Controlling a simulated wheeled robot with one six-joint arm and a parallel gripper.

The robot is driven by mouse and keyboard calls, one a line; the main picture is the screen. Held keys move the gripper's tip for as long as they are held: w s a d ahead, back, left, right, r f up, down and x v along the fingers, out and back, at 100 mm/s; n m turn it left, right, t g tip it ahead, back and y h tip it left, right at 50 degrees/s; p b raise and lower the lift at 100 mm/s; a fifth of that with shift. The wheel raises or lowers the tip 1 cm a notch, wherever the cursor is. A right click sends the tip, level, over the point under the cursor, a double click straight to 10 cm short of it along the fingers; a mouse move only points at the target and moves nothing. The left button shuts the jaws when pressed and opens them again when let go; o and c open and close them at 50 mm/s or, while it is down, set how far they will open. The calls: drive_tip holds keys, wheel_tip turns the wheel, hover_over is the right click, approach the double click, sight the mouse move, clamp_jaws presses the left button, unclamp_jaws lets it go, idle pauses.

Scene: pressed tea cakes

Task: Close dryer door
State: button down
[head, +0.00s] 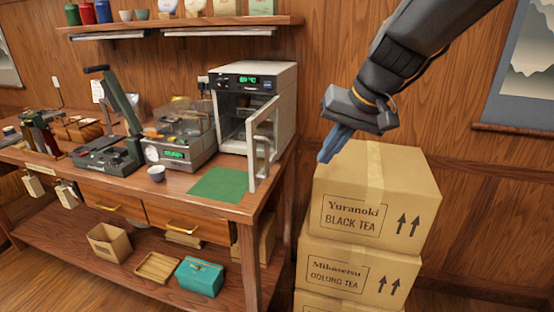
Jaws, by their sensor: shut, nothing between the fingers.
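The dryer (232,82) is a white and black box with a green display, standing at the right end of the wooden bench. Its door (264,148) is open, swung out toward the front right, with a window and a light frame. Part of the dark inside shows to the left of the door. My gripper (325,158) is shut and empty, with blue fingers pointing down and left. It is to the right of the door, apart from it, and appears in front of the top cardboard box.
Stacked tea boxes (398,208) stand right of the bench (190,187). A green mat (218,184) lies in front of the dryer, with a small cup (156,174) to its left. A scale-like machine (182,135) and a press (118,130) stand further left. A shelf (180,27) hangs above.

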drive_tip(key=w+a+r+t+y+b, duration=0.1)
drive_tip(key=w+a+r+y, duration=0.1)
drive_tip(key=w+r, duration=0.25)
drive_tip(key=w+a+f+p, duration=0.2)
drive_tip(key=w+a+f, duration=0.1)
drive_tip(key=a+f, duration=0.4)
drive_tip(key=shift+w+a+p, duration=0.35)
drive_tip(key=shift+w+a, duration=0.05)
drive_tip(key=shift+a, duration=0.2)
drive_tip(key=shift+a, duration=0.1)
